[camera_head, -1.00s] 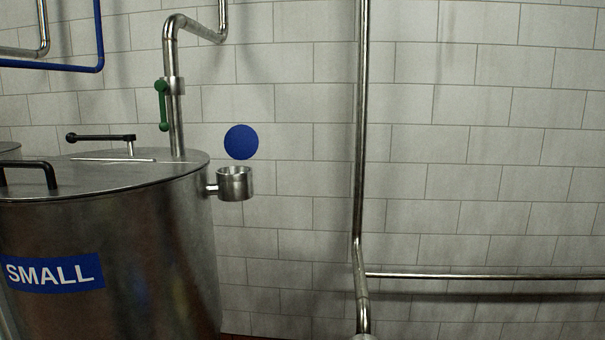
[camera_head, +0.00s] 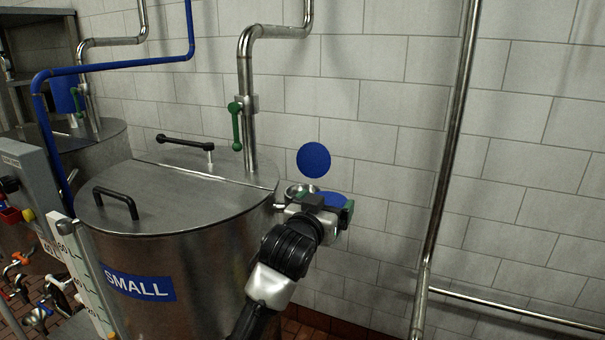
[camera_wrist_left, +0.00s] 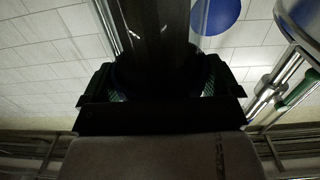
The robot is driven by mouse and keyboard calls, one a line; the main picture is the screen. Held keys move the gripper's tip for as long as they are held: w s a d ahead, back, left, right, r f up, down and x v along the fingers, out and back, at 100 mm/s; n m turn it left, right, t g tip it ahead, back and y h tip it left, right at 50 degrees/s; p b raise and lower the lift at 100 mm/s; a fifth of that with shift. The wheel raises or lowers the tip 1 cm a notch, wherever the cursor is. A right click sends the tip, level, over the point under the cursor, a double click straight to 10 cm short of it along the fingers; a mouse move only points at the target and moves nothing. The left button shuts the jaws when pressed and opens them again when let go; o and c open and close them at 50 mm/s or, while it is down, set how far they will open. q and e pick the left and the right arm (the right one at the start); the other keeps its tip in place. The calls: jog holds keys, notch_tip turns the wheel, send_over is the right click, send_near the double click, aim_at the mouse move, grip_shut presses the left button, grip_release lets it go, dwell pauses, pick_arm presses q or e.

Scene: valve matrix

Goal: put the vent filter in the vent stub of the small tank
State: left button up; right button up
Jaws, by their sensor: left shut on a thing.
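The small tank (camera_head: 190,270) is a steel drum with a blue SMALL label, at the left-centre of the head view. Its vent stub (camera_head: 300,188) is an open steel cup on the tank's right side, partly hidden by my left gripper. My left gripper (camera_head: 328,207) is shut on the vent filter, whose blue top (camera_head: 334,199) shows just right of the stub. In the left wrist view a dark cylindrical body (camera_wrist_left: 155,40), apparently the filter, stands between the green-padded jaws (camera_wrist_left: 162,88). The filter looks outside the stub; its lower end is hidden. My right gripper is not in view.
A blue disc (camera_head: 314,160) is on the tiled wall behind the gripper. A steel pipe with a green valve handle (camera_head: 236,126) rises from the tank lid. A tall steel pipe (camera_head: 449,160) stands to the right. The wall between is clear.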

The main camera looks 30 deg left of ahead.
pick_arm(q)
notch_tip(320, 180, up, 13)
jog(key=w+a+p, duration=0.2)
jog(key=p, duration=0.2)
jog(key=w+a+f+p, duration=0.1)
jog(key=w+a+f, duration=0.1)
jog(key=a+f, duration=0.1)
jog(key=w+a+f+p, duration=0.2)
jog(key=w+a+f, duration=0.1)
jog(key=w+a+f+p, duration=0.1)
jog(key=w+a+f, duration=0.2)
jog(key=f, duration=0.1)
jog(key=shift+w+f+p, duration=0.1)
jog(key=shift+p, duration=0.2)
jog(key=shift+f, duration=0.35)
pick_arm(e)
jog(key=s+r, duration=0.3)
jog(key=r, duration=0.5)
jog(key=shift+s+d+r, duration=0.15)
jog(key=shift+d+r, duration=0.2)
pick_arm(q)
jog(key=shift+f, duration=0.15)
jog(key=o, duration=0.9)
